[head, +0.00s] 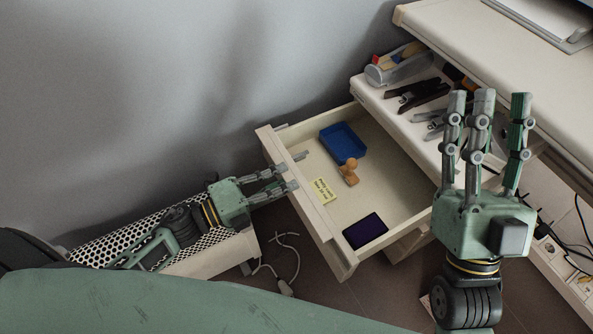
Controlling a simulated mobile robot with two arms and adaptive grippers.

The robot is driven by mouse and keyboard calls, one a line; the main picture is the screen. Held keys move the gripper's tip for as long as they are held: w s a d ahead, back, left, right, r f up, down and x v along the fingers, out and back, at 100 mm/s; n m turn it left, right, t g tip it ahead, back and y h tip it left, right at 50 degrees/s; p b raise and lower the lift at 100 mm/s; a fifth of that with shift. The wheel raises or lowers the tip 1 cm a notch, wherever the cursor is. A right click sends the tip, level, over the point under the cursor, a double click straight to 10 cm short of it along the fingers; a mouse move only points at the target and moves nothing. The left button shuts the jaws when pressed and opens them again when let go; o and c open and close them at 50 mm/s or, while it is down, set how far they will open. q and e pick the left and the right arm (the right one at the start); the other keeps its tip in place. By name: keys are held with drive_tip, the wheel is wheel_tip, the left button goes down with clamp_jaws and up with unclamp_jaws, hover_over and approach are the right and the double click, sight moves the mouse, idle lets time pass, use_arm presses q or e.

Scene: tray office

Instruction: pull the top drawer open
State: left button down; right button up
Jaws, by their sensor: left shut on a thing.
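The top drawer (385,215) is pulled out from the white cabinet and its inside shows. My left gripper (296,170) reaches in from the left and is shut on the drawer at its front panel (322,228). The handle is hidden by the fingers. My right gripper (487,105) is open and empty, fingers pointing up the picture, to the right of the drawer.
Above the drawer, the cabinet top (372,94) carries a pencil cup (398,65), a black stapler (418,95) and other tools. A white desk (480,50) overhangs at the upper right. A perforated box (225,255) stands at the left. Cables (285,285) lie on the floor.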

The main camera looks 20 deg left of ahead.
use_arm(q)
drive_tip(key=shift+s+a, duration=0.5)
drive_tip(key=c, duration=1.9)
unclamp_jaws()
drive_tip(key=v, duration=1.2)
